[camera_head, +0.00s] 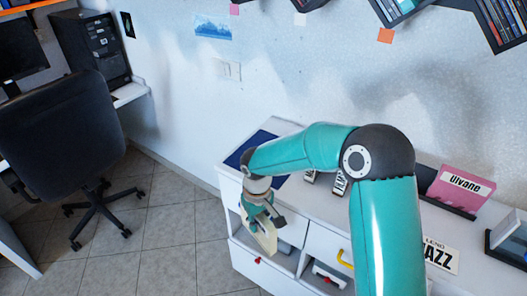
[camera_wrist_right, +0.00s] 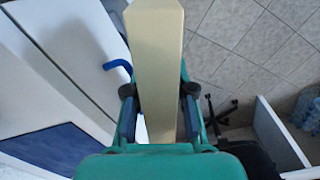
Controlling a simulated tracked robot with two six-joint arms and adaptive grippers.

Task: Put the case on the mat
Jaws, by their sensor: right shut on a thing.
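My right gripper (camera_head: 262,212) is in front of the white cabinet, below its top edge. It is shut on a flat cream case (camera_head: 263,238), which hangs tilted from the fingers. In the right wrist view the case (camera_wrist_right: 158,60) shows edge-on between the two blue-padded fingers. The dark blue mat (camera_head: 243,151) lies on the left end of the cabinet top, behind my right arm, which hides part of it. The mat also shows at the lower left of the wrist view (camera_wrist_right: 40,152), apart from the case. My left gripper is not in view.
The white cabinet (camera_head: 275,126) has drawers and a yellow handle (camera_head: 344,259). A black office chair (camera_head: 62,135) stands at left, with open tiled floor between.

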